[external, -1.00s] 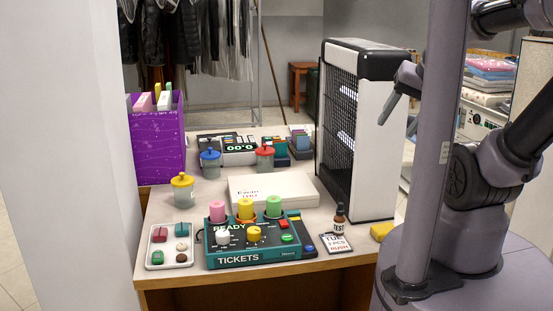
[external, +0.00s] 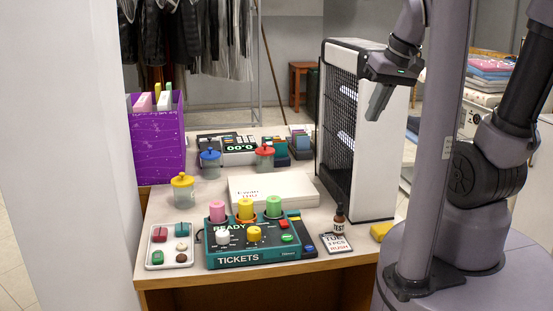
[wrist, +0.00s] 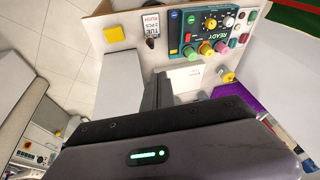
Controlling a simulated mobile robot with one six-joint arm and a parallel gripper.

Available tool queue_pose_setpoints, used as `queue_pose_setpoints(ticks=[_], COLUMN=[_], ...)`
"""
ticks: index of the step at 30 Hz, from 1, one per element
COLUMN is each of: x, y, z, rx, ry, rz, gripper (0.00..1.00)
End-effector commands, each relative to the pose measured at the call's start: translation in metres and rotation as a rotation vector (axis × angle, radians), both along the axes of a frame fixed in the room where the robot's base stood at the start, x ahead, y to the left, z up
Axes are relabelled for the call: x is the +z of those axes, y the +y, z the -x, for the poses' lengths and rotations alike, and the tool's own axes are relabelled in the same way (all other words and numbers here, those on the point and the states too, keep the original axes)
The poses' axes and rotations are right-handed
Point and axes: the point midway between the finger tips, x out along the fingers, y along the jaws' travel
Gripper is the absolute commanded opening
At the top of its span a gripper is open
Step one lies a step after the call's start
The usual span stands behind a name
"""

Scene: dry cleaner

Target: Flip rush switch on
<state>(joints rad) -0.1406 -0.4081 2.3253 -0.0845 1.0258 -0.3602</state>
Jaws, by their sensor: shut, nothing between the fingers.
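The teal tickets box (external: 262,250) sits at the front of the counter, with colored cylinders along its back, a white knob (external: 222,237), a yellow knob (external: 254,234) and small red and green buttons on top. In the wrist view the box (wrist: 215,45) is upside down near the top. My gripper (external: 376,112) is shut and empty, high in front of the white panel of the tall black-and-white unit, right of and well above the box. Its dark fingers (wrist: 158,92) show in the wrist view.
The tall unit (external: 374,150) stands on the counter's right.

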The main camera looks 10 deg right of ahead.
Motion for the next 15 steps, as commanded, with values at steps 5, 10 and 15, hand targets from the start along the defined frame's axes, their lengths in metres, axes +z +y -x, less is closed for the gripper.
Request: queue_pose_setpoints(ticks=[5, 10, 15], x=[-0.033, -0.095, -0.140], y=[0.072, 0.141, 0.177], z=[-0.066, -0.096, -0.101], rx=[0.613, 1.117, 1.393], ry=[0.110, 0.182, 0.219], rz=[0.176, 0.274, 0.309], gripper=[0.00, 0.00, 0.00])
